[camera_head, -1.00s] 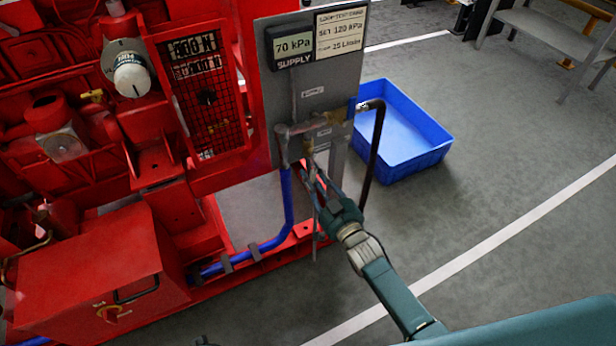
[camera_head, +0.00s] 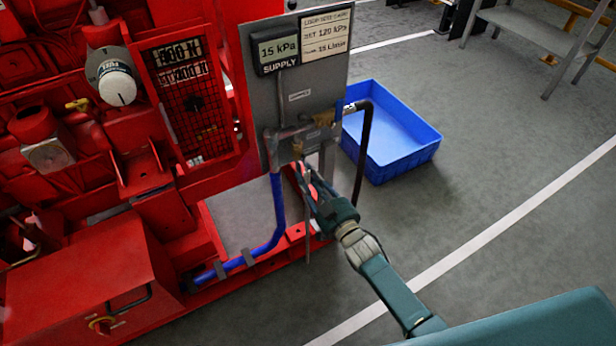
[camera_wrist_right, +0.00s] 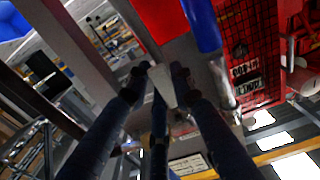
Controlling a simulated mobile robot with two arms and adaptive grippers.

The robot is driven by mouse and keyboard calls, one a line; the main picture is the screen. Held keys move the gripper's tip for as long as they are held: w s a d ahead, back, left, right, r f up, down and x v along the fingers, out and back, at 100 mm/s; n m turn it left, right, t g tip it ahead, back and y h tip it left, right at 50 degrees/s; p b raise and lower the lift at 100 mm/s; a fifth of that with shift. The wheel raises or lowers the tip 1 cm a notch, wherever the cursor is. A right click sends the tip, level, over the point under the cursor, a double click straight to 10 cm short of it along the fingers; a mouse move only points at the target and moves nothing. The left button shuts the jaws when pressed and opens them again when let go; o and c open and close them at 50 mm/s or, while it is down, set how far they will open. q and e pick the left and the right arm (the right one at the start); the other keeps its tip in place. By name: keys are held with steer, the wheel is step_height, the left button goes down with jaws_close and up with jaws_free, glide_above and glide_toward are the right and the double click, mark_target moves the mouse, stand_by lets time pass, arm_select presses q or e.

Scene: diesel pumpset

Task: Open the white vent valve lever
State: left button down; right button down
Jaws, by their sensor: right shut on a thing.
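The white vent valve lever (camera_wrist_right: 162,86) shows in the wrist view as a pale flat bar between the dark fingertips of my right gripper (camera_wrist_right: 160,78). In the head view my right gripper (camera_head: 304,172) is just below the pipework on the grey panel (camera_head: 318,72), with its fingers pointing up at it. It is shut on the lever. The lever is too small and too covered by the fingers in the head view to tell its angle. The supply display (camera_head: 278,50) on the panel reads 15 kPa. My left gripper is out of view.
A blue pipe (camera_head: 278,215) runs down from the panel's pipework to the red base. A black hose (camera_head: 363,150) curves down close to the right of my gripper. A blue tray (camera_head: 408,160) stands on the floor behind it. Open floor lies to the right.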

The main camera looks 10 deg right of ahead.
steer(key=c, duration=1.4)
jaws_free()
steer(key=shift+d, duration=0.1)
steer(key=shift+c, duration=0.2)
steer(key=v, duration=1.2)
